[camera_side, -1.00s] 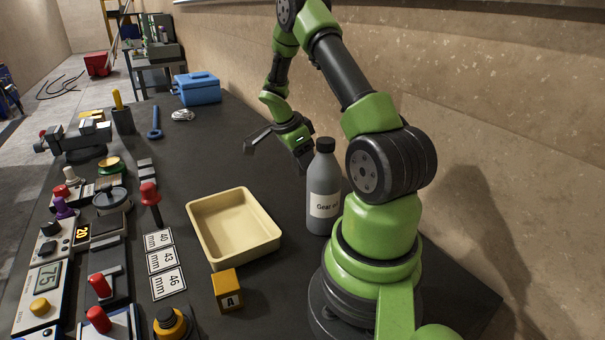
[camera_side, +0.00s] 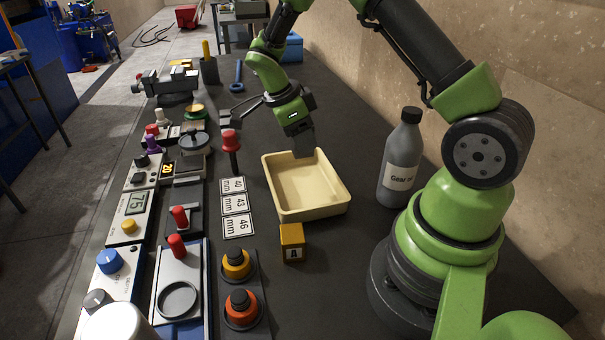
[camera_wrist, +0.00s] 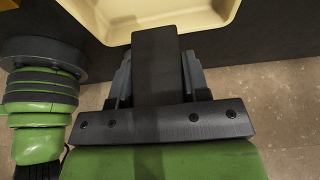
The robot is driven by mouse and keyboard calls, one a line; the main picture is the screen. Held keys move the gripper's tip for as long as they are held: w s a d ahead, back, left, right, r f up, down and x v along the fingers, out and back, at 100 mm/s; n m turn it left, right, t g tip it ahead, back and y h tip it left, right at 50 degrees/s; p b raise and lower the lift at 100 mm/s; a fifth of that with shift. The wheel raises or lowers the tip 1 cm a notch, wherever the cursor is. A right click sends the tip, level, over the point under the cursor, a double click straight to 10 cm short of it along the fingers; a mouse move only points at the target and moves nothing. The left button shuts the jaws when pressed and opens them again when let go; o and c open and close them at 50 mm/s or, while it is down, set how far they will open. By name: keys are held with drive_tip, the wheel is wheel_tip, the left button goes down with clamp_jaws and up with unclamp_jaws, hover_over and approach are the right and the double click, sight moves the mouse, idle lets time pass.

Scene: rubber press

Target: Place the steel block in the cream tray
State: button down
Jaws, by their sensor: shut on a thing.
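My gripper (camera_side: 298,122) is shut on the steel block, a dark grey bar (camera_side: 304,143), and holds it hanging down at the far rim of the cream tray. The block (camera_wrist: 157,72) also shows between the two fingers in the wrist view, its end overlapping the tray's edge. The cream tray (camera_side: 312,212) is a shallow open rectangular tray on the dark bench, and it looks empty. Its near part also shows in the wrist view (camera_wrist: 110,38). I cannot tell how far the block's lower end is above the tray.
A grey gear oil bottle (camera_side: 398,170) stands right of the tray. A yellow cube marked A (camera_side: 291,244) sits in front of it. Left are a red-topped post (camera_side: 230,142), mm cards (camera_side: 236,204) and several control devices. Dark bench beyond the tray is partly free.

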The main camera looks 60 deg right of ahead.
wheel_tip(320, 180, down, 9)
idle(0.5)
drive_tip(key=shift+f, duration=0.1)
drive_tip(key=c, duration=0.6)
unclamp_jaws()
